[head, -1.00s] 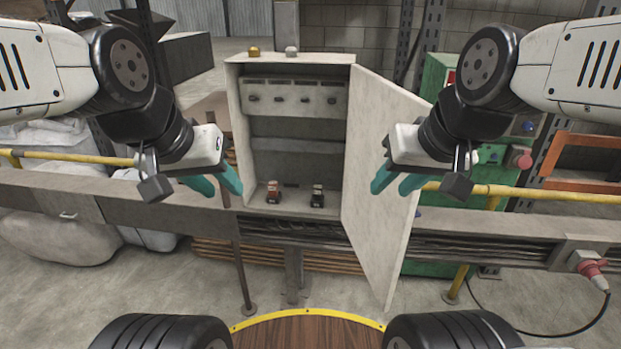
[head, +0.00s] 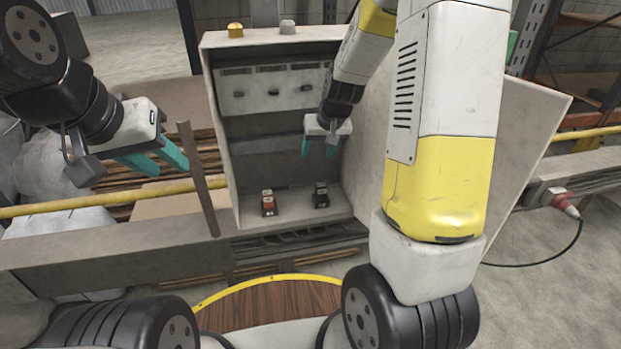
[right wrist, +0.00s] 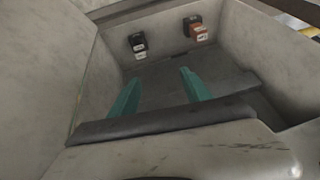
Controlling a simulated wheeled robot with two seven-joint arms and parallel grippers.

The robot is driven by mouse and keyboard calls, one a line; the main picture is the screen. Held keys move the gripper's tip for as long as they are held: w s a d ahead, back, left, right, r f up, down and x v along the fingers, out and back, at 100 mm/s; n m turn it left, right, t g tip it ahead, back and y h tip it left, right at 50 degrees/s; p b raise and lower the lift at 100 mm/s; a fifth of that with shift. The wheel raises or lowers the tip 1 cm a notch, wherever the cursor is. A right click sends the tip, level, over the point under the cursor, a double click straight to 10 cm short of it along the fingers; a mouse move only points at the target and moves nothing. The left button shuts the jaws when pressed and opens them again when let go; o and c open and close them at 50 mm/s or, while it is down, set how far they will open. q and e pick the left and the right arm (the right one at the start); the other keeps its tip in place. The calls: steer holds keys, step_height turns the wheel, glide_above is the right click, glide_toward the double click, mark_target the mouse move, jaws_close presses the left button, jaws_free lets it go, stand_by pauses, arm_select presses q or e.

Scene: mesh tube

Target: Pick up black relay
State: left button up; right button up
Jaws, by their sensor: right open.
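The black relay (head: 321,195) stands on the floor of the open grey cabinet, right of the red relay (head: 268,203). In the right wrist view the black relay (right wrist: 137,43) and the red relay (right wrist: 197,29) show near the top, beyond the fingertips. My right gripper (head: 319,147) is at the cabinet opening, above the black relay and apart from it. Its teal fingers (right wrist: 157,90) are spread with nothing between them. My left gripper (head: 162,164) is left of the cabinet with its teal fingers apart and empty.
The cabinet (head: 224,150) has side walls and a door (head: 520,140) swung open to the right, partly behind my right arm. A panel with several switches (head: 275,88) spans its upper inside. A yellow rail (head: 75,203) runs past at left.

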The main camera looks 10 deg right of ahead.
mark_target(321, 185)
steer(key=shift+h, duration=0.6)
steer(key=d+x, duration=0.1)
steer(key=x, duration=0.6)
steer(key=d+x, duration=0.1)
steer(key=x, duration=0.6)
steer(key=s+d+x, duration=0.1)
steer(key=x, duration=0.5)
steer(key=shift+w+d+f, duration=0.1)
steer(key=shift+f, duration=0.55)
jaws_close()
